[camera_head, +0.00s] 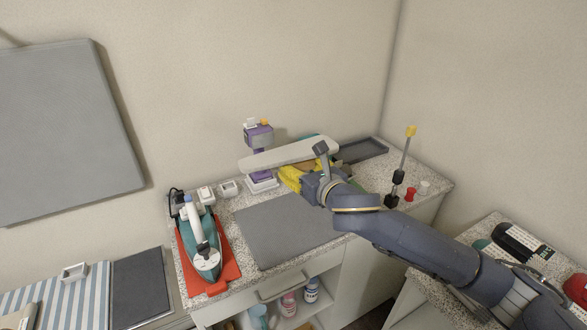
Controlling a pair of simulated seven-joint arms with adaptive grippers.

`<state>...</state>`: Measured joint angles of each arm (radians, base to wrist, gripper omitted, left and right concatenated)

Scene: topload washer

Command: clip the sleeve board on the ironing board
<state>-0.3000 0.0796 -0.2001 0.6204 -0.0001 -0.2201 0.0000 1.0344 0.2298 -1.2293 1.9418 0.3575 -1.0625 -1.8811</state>
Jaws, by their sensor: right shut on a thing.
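A long pale board with rounded ends, which looks like the sleeve board (275,157), is tilted above the back of the speckled counter. My right gripper (322,160) is at its right end and shut on it; the exact grip is partly hidden by the gripper itself. The blue-and-white striped surface at the lower left looks like the ironing board (45,300), cut off by the picture edge. A small white bracket (74,271) sits at its far edge. The sleeve board is well apart from the striped surface. My left gripper is not in view.
On the counter, an iron (203,245) stands on a red mat (228,271), left of a grey mat (280,230). A purple device (260,140) and yellow cloth (290,177) are near the sleeve board. A yellow-topped rod (404,155) stands to the right. The grey mat is clear.

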